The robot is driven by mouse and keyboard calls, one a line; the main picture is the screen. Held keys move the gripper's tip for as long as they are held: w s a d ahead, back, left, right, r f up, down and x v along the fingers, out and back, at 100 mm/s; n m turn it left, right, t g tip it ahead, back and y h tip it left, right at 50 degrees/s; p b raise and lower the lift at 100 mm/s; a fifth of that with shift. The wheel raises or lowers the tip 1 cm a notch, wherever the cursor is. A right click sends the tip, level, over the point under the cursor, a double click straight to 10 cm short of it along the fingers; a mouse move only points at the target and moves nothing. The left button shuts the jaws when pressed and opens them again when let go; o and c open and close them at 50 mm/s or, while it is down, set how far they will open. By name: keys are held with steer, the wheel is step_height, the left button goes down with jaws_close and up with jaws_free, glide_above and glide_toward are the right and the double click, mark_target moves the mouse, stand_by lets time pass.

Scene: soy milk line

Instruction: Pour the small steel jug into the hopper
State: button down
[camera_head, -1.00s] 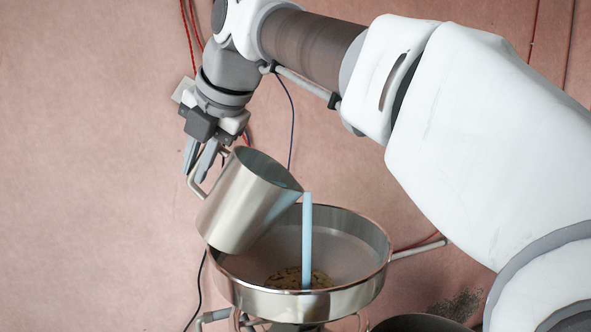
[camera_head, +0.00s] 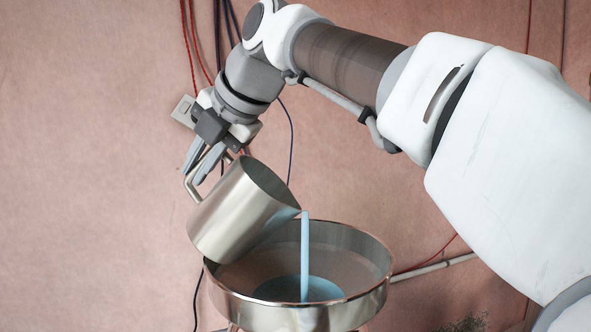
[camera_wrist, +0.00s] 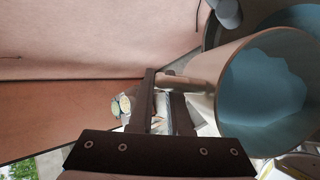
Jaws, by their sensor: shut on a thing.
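The small steel jug (camera_head: 236,213) is tilted to the right above the left side of the hopper (camera_head: 300,315). A pale blue stream (camera_head: 305,258) falls from its lip into the hopper, where a blue pool (camera_head: 283,290) lies at the bottom. My gripper (camera_head: 198,178) is shut on the jug's handle at its upper left. In the wrist view the jug (camera_wrist: 203,105) is at the right, with blue liquid (camera_wrist: 262,90) still inside. The gripper's fingers (camera_wrist: 163,88) are on its handle (camera_wrist: 172,80).
A pinkish wall (camera_head: 90,150) stands behind, with red and dark cables (camera_head: 190,50) hanging down it. A grey rod or pipe (camera_head: 435,267) runs behind the hopper to the right. In the wrist view, small cluttered items (camera_wrist: 122,105) lie beyond the fingers.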

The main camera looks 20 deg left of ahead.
mark_target(238, 159)
steer(key=shift+d+r+y+b, duration=0.1)
steer(key=shift+d+y+b, duration=0.2)
steer(key=shift+b, duration=0.5)
steer(key=shift+w+d+r+m+y+b, duration=0.15)
steer(key=shift+d+y+b, duration=0.4)
steer(key=shift+b, duration=0.9)
steer(key=shift+w+d+r+m+y+b, duration=0.25)
steer(key=shift+y+b, duration=0.4)
steer(key=shift+b, duration=0.75)
steer(key=shift+s+d+b, duration=0.2)
steer(key=shift+b, duration=0.1)
steer(key=shift+d+f+y+b, duration=0.2)
steer(key=shift+y+b, duration=0.1)
steer(key=shift+b, duration=0.35)
steer(key=shift+w+d+f+m+y+b, duration=0.2)
steer(key=shift+d+y+b, duration=0.5)
steer(key=shift+b, duration=1.25)
steer(key=shift+w+d+m+y+b, duration=0.25)
steer(key=shift+d+y+b, duration=0.45)
steer(key=shift+b, duration=1.2)
steer(key=shift+s+d+r, duration=0.1)
steer(key=shift+d, duration=0.1)
steer(key=shift+d+b, duration=0.3)
steer(key=shift+b, duration=0.7)
